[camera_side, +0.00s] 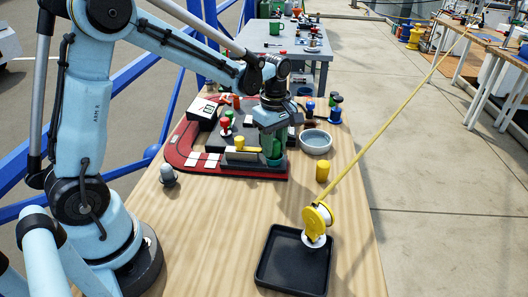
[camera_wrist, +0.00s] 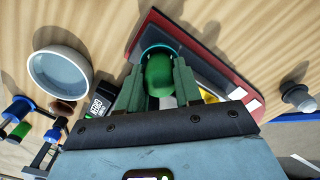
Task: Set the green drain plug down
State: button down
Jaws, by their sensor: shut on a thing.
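The green drain plug (camera_wrist: 159,78) is a rounded bright green piece between the two dark green fingers of my gripper (camera_wrist: 158,70) in the wrist view. The fingers are shut on it. In the side view my gripper (camera_side: 273,146) points down over the front right part of the red-edged console (camera_side: 225,172). A teal ring (camera_wrist: 150,50) shows just beyond the plug in the wrist view, and its rim (camera_side: 276,161) shows below the fingers in the side view. Whether the plug touches or sits inside the ring is hidden.
A grey bowl (camera_side: 316,142) stands right of my gripper, with a yellow cylinder (camera_side: 322,171) in front of it. A black tray (camera_side: 294,265) lies at the front, with a yellow pulley (camera_side: 318,218) and taut rope by its back edge. Small knobs stand on the console.

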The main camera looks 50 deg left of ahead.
jog(key=shift+f, duration=0.3)
jog(key=c, duration=0.8)
grip_release()
jog(key=shift+o, duration=0.2)
jog(key=shift+r, duration=0.15)
notch_tip(320, 180, up, 12)
jog(key=f, duration=0.1)
jog(key=s+d+f+m+t, duration=0.1)
jog(key=s+m+t, duration=0.2)
jog(key=s+m, duration=0.3)
jog(key=s+d+f+m+t, duration=0.1)
jog(key=s+m+t, duration=0.3)
jog(key=m, duration=0.8)
jog(key=shift+s+d+f, duration=0.25)
jog(key=shift+s+d, duration=0.55)
jog(key=shift+s, duration=0.25)
